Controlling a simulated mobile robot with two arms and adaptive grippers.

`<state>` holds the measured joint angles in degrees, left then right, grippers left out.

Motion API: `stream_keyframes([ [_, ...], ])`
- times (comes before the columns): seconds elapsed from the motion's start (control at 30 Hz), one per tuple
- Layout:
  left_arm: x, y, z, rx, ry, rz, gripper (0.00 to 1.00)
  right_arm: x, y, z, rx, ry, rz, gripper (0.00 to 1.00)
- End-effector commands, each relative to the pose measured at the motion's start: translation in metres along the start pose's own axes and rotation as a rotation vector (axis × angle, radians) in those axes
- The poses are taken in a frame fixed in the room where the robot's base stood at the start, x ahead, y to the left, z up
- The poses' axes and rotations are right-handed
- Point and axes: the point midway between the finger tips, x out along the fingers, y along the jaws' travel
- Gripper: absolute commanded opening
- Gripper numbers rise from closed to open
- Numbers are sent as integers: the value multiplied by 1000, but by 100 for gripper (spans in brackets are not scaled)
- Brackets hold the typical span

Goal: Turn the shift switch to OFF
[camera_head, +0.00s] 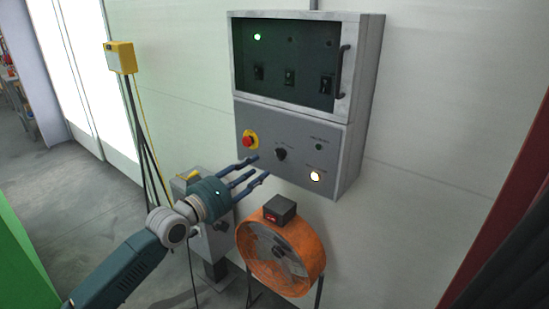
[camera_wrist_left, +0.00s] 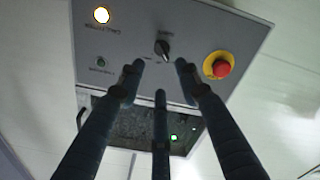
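A dark rotary switch (camera_head: 281,154) sits in the middle of the grey lower panel (camera_head: 325,152) of the wall control box. Its lettering is too small to read. In the left wrist view, the panel appears upside down, and the switch (camera_wrist_left: 163,47) has a pale line on its knob, which is slightly tilted. My left gripper (camera_head: 257,169) is in front of the panel, a little below and left of the switch. Its three fingers are spread and empty, pointing toward the panel. In the left wrist view, the fingertips (camera_wrist_left: 160,70) show apart from the knob. My right gripper is not in view.
A red emergency button (camera_head: 249,140) is left of the switch; a lit white lamp (camera_head: 315,176) is lower right. Above is a windowed section with a handle (camera_head: 343,70). An orange fan (camera_head: 281,258) stands below. A yellow box (camera_head: 121,57) on a post stands left.

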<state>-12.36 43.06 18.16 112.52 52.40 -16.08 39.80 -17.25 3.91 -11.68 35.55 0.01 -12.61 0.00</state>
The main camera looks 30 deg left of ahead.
Motion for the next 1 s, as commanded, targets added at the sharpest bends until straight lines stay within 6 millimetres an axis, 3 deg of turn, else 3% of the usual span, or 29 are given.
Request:
stream_keyframes([
  [0.5, 81, 0, -2, 1, 1, -1, 34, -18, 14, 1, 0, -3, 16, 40],
  [0.7, 95, -1, -1, 3, 1, -2, 34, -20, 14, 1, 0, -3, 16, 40],
  [1.0, 97, -1, 0, 3, 0, -2, 34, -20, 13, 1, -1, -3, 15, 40],
])
